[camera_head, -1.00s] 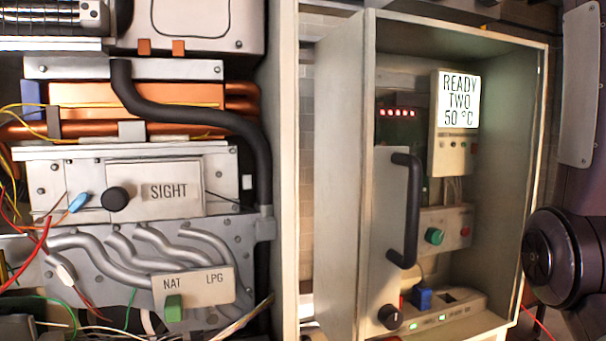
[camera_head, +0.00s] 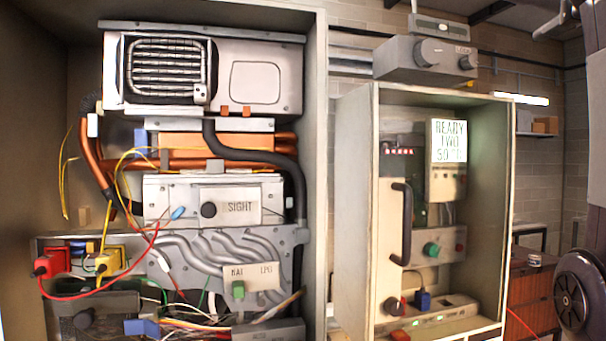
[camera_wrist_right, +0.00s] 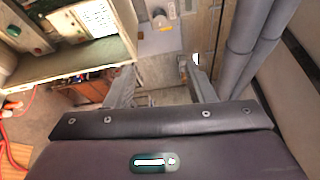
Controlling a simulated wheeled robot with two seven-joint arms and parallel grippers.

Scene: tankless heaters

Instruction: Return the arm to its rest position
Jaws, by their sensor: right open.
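My right gripper (camera_wrist_right: 157,72) shows in the right wrist view with its two grey fingers spread apart and nothing between them. Its fingertips are not seen in the head view, where a dark part of my arm (camera_head: 578,292) stands at the right edge. My left gripper is in neither view.
The open heater cabinet (camera_head: 316,170) fills the left of the head view. A smaller open cabinet (camera_head: 352,220) with a lit display (camera_head: 449,140) stands right of it; a cabinet also shows upper left in the wrist view. Grey pipes (camera_wrist_right: 248,45) run right of the gripper.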

